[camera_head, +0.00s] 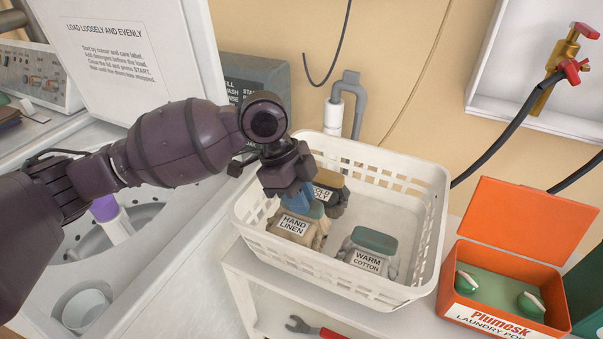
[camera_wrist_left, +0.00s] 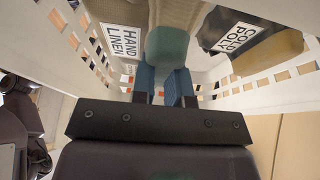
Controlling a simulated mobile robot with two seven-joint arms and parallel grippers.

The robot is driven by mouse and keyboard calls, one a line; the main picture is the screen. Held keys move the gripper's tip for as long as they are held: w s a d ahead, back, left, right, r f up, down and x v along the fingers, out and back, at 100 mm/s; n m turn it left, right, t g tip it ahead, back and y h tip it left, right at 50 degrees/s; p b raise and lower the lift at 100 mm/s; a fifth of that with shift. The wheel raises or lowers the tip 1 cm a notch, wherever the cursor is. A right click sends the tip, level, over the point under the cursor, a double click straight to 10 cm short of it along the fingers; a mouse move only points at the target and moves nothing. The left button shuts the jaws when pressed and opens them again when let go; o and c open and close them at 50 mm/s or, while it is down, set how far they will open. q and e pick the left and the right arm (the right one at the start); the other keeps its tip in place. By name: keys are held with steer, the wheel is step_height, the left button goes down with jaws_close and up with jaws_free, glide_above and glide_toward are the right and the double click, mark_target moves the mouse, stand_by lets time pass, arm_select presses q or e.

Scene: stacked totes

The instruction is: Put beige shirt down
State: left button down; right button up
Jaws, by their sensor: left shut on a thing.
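The beige shirt (camera_head: 308,239) is a folded bundle with a teal top and a "HAND LINEN" label. It is inside the white basket (camera_head: 340,281), at its left side. My left gripper (camera_head: 300,199) reaches down over the basket's left part, its blue fingers shut on the teal top of the shirt. In the left wrist view, the fingers (camera_wrist_left: 164,88) close on the teal part of the shirt (camera_wrist_left: 166,45). Whether the shirt rests on the basket floor is hidden. My right gripper is not in view.
A dark "COLD POLY" bundle (camera_head: 329,189) sits just behind the shirt. A grey "WARM COTTON" bundle (camera_head: 371,250) sits to its right. The basket's right side is free. An open orange pod box (camera_head: 507,277) stands right of the basket, an open washer (camera_head: 150,213) left.

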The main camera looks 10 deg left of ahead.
mark_target(298, 222)
arm_select(q)
steer(key=shift+f, duration=1.35)
steer(key=shift+s+f, duration=0.1)
steer(key=shift+f, duration=0.05)
steer(key=c, duration=1.1)
jaws_free()
